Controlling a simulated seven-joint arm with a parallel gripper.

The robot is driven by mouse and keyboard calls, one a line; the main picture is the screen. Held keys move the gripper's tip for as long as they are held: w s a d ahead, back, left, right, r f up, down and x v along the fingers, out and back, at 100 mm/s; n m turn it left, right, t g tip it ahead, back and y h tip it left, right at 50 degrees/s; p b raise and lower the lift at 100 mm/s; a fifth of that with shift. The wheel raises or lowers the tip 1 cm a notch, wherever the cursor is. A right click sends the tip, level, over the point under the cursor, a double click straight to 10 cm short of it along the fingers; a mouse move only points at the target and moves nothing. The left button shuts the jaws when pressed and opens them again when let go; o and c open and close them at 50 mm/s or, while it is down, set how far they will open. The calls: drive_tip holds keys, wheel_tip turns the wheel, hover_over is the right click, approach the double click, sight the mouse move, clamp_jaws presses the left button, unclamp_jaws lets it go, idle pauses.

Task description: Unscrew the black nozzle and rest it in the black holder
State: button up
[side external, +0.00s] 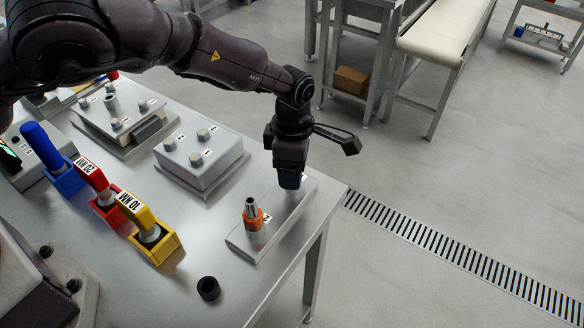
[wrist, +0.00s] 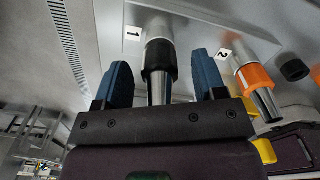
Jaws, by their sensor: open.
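The black nozzle (wrist: 158,58), a black collar with a metal tip, sits on a metal post beside label 1 in the wrist view. My gripper (wrist: 161,72) is open, with one blue finger on each side of the nozzle and a visible gap on both sides. In the side view my gripper (side external: 290,182) points down over the far end of the mounting plate (side external: 243,243) and hides the black nozzle. The black holder (side external: 208,289), a short open cup, stands on the table near the front edge. It also shows in the wrist view (wrist: 293,70).
An orange nozzle (side external: 253,216) stands on the same plate by label 2, close to my gripper. Yellow (side external: 155,243), red (side external: 105,205) and blue (side external: 66,180) holders with handled tools stand to the left. A grey box (side external: 202,160) lies behind. Table around the black holder is clear.

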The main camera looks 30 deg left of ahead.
drive_tip(key=m, duration=0.5)
drive_tip(key=shift+m, duration=0.3)
drive_tip(key=m, duration=1.7)
